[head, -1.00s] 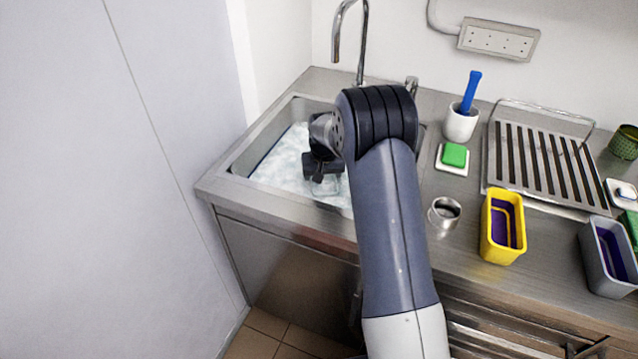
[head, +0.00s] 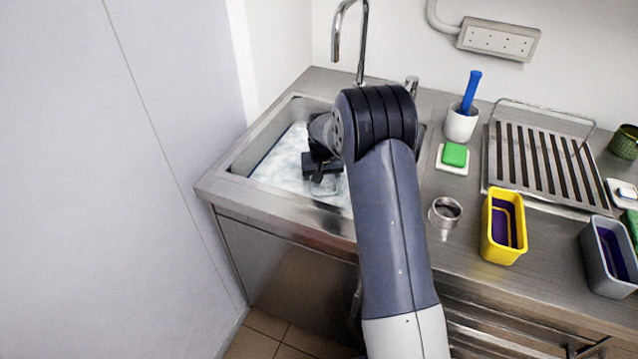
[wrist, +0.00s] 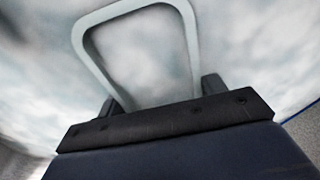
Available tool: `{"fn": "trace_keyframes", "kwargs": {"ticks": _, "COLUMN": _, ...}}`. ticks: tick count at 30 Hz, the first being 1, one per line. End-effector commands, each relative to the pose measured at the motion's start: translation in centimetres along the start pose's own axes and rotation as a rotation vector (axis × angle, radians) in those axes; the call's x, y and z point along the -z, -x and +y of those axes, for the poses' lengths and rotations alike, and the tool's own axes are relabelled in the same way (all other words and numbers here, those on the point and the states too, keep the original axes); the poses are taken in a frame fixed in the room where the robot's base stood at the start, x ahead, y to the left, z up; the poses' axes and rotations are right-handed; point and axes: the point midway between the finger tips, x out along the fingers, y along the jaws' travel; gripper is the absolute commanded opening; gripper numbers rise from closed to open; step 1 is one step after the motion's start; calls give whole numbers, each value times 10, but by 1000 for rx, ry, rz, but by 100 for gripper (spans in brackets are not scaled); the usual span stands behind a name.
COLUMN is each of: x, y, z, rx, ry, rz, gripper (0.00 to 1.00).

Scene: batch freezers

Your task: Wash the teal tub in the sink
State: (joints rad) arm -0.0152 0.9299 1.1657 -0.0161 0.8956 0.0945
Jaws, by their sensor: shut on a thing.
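The sink (head: 238,160) at the left of the counter holds white, foamy water. My gripper (head: 322,172) reaches down into it, low over the suds, and is shut on the teal tub (head: 328,188). Only the tub's pale, grey-green rim shows at the foam. In the wrist view the rim (wrist: 188,35) is a rounded rectangular loop ahead of my gripper (wrist: 160,98), with whitish foam inside and around it. The tub's walls and base are hidden by the suds, and my arm covers the sink's right part.
A tap (head: 362,45) rises behind the sink. To the right stand a green sponge (head: 454,154) on a white dish, a white cup (head: 460,125) with a blue-handled tool, a metal cup (head: 444,212), a yellow tub (head: 490,240), a grey tub (head: 604,275) and a slatted rack (head: 540,155).

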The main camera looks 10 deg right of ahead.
Motion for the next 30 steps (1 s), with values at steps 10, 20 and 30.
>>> {"fn": "trace_keyframes", "kwargs": {"ticks": 10, "x": 1, "y": 0, "z": 13, "rx": 0, "ry": 0, "rz": 0, "gripper": 42}}
{"fn": "trace_keyframes", "kwargs": {"ticks": 20, "x": 3, "y": 15, "z": 12, "rx": 0, "ry": 1, "rz": 2, "gripper": 42}}
{"fn": "trace_keyframes", "kwargs": {"ticks": 30, "x": 7, "y": 42, "z": 12, "rx": 0, "ry": 1, "rz": 0, "gripper": 42}}
